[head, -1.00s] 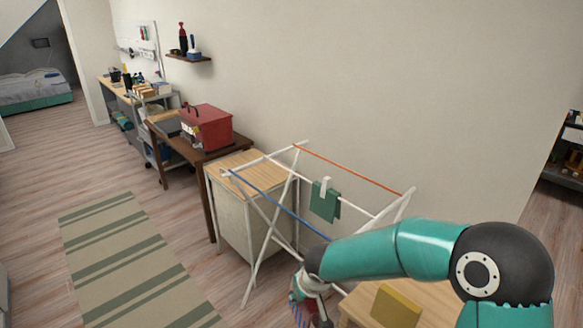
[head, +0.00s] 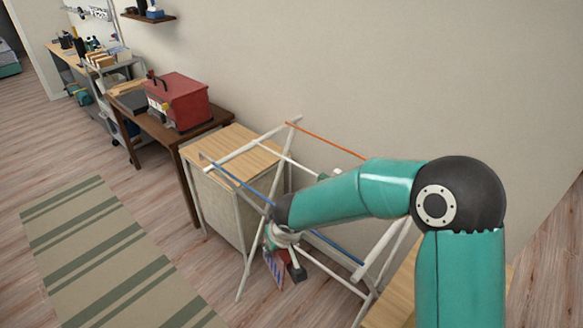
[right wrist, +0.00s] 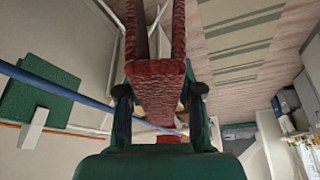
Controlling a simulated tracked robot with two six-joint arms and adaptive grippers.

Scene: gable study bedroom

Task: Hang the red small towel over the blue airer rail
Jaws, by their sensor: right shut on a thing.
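The red small towel (right wrist: 158,85) is pinched between the fingers of my right gripper (right wrist: 160,105) and extends beyond them in the right wrist view. In the head view my right gripper (head: 285,250) is low at the near side of the airer, with only a little red showing at it. The blue airer rail (head: 238,180) runs diagonally along the near side; my right arm hides its middle. In the right wrist view the blue rail (right wrist: 60,92) passes behind the gripper and towel. I cannot tell whether the towel touches it. My left gripper is out of view.
The white airer frame (head: 255,245) has an orange rail (head: 325,140) towards the wall. A green cloth (right wrist: 40,85) with a white clip (right wrist: 35,128) is on the airer. A wooden-topped cabinet (head: 235,145) stands behind, beside a table with a red toolbox (head: 180,98). Floor left is open.

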